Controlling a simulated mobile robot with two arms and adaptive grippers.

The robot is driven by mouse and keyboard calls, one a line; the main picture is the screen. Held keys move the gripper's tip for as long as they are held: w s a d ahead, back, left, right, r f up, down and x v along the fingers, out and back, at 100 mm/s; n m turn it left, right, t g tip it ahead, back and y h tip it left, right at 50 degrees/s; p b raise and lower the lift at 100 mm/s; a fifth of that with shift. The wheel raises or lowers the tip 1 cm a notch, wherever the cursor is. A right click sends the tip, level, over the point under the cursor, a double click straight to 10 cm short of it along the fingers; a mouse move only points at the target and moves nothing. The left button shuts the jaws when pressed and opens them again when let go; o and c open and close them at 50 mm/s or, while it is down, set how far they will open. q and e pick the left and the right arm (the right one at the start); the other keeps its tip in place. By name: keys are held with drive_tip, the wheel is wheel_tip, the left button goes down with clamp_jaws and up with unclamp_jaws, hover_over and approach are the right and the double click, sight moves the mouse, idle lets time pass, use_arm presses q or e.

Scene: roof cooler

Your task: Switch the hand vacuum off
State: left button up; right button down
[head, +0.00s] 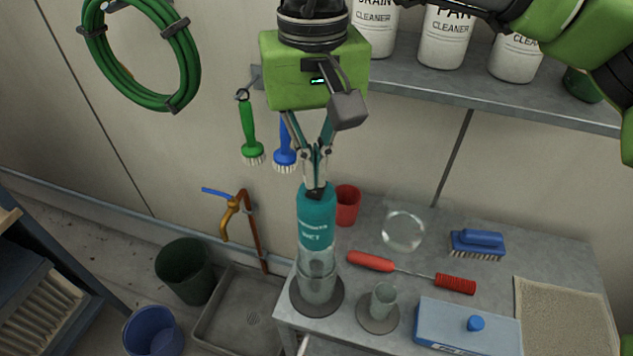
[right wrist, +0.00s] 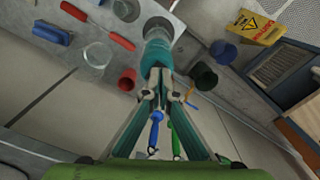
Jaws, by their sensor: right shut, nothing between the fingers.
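The hand vacuum (head: 317,225) is a teal upright body with white lettering and a clear lower part. It stands on a dark round base at the left end of the grey bench. My right gripper (head: 316,186) points down from above, shut and empty, with its fingertips at the top of the vacuum. I cannot tell whether they touch it. In the right wrist view, the teal vacuum (right wrist: 157,50) shows just beyond the fingertips (right wrist: 160,88), which hide part of its top. The switch itself is not clearly visible. My left gripper is not in view.
Brushes (head: 250,135) hang behind the gripper; a shelf (head: 480,95) runs above.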

sight(314, 192)
drive_tip(key=shift+f+b, duration=0.9)
drive_tip(key=shift+f, duration=0.3)
idle(0.6)
drive_tip(key=shift+s+r, duration=0.1)
drive_tip(key=shift+r+p, duration=2.7)
drive_tip(key=shift+r, duration=0.75)
